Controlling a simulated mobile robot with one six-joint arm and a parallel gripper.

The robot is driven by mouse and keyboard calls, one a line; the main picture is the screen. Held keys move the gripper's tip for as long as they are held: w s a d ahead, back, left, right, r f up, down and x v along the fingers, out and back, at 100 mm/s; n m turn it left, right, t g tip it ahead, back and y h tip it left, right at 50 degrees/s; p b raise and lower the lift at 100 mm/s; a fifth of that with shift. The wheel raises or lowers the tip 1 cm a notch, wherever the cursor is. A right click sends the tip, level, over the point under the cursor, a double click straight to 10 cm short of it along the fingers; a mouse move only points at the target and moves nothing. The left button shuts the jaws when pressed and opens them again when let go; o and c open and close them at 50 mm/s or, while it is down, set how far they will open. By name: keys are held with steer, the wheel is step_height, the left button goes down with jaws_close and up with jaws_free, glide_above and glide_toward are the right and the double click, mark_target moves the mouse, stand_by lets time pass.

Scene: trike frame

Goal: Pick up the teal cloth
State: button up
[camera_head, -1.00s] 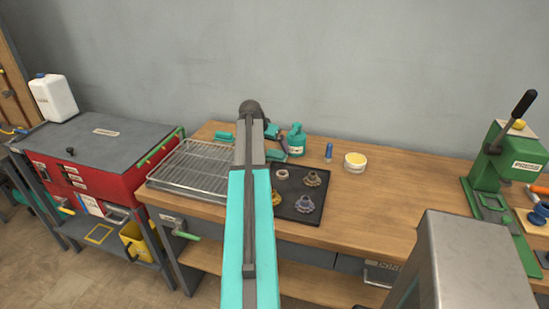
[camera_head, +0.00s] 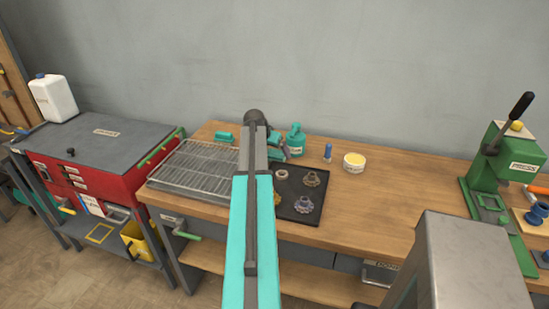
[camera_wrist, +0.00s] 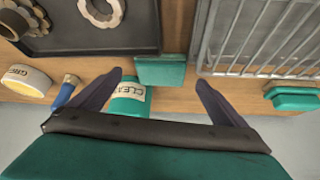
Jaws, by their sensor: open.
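A flat, folded-looking teal piece, which I take as the teal cloth (camera_wrist: 160,70), lies on the wooden bench between the dark tray and the wire rack in the wrist view. My gripper (camera_wrist: 160,79) is open and empty, its two dark fingers apart, with the cloth showing between their tips. I cannot tell the height left between the fingertips and the cloth. In the head view my arm covers much of this spot. A second teal item (camera_wrist: 293,98) lies beyond the rack; it also shows in the head view (camera_head: 224,136).
A teal cleaner bottle (camera_head: 295,140) stands close behind the cloth. The dark tray (camera_head: 313,180) holds several metal parts. The wire rack (camera_head: 190,170) lies on the left.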

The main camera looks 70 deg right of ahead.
mark_target(275, 154)
steer(key=shift+p+x, duration=0.5)
steer(key=shift+x, duration=1.15)
steer(key=c, duration=1.1)
steer(key=shift+r, duration=0.2)
step_height(275, 154, up, 7)
steer(key=p, duration=0.2)
steer(key=shift+p, duration=0.4)
steer(key=w+a, duration=0.1)
steer(key=a, duration=0.5)
steer(key=a+b, duration=0.1)
steer(key=a, duration=0.5)
steer(key=w+a, duration=0.1)
steer(key=a, duration=0.5)
steer(key=shift+w+f, duration=0.15)
steer(key=shift+w, duration=0.15)
